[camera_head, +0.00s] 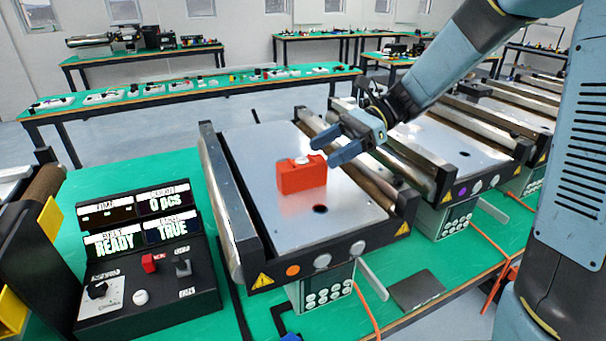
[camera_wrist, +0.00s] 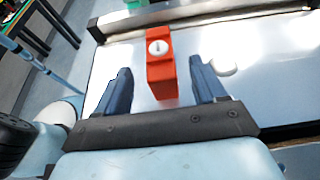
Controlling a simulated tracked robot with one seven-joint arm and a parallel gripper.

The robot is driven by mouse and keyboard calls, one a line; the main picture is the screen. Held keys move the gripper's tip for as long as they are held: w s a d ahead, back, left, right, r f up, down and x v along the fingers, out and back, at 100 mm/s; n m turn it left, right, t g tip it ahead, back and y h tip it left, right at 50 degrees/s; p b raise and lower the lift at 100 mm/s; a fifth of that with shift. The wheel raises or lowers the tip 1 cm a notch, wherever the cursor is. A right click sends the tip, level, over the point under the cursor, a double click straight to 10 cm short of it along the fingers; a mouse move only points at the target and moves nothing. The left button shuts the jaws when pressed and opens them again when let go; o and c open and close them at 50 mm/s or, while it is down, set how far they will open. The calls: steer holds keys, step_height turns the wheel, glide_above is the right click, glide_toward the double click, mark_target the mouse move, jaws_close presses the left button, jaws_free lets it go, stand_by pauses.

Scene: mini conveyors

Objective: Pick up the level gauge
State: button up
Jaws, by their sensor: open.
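The level gauge appears to be the red block (camera_head: 302,175) with a round white dial on top. It sits on the metal plate of the nearest mini conveyor (camera_head: 350,208). In the wrist view the red block (camera_wrist: 161,72) lies between the two blue fingers, with a visible gap on each side. My gripper (camera_head: 324,149) is open and empty, close to the block on its right side in the head view. It also shows in the wrist view (camera_wrist: 160,66). Whether the fingertips are level with the block or above it, I cannot tell.
A control box (camera_head: 148,270) with lit displays and buttons stands left of the conveyor on the green table. Metal rails border the plate, and further conveyors (camera_head: 438,138) stand to the right. The plate around the block is largely bare. A long bench (camera_head: 190,95) with small parts stands behind.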

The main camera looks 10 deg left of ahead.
mark_target(315, 159)
steer(key=shift+x, duration=3.05)
steer(key=shift+w+f, duration=0.1)
steer(key=shift+f, duration=0.1)
steer(key=shift+c, duration=0.2)
steer(key=shift+d, duration=0.1)
jaws_close()
steer(key=shift+r, duration=0.1)
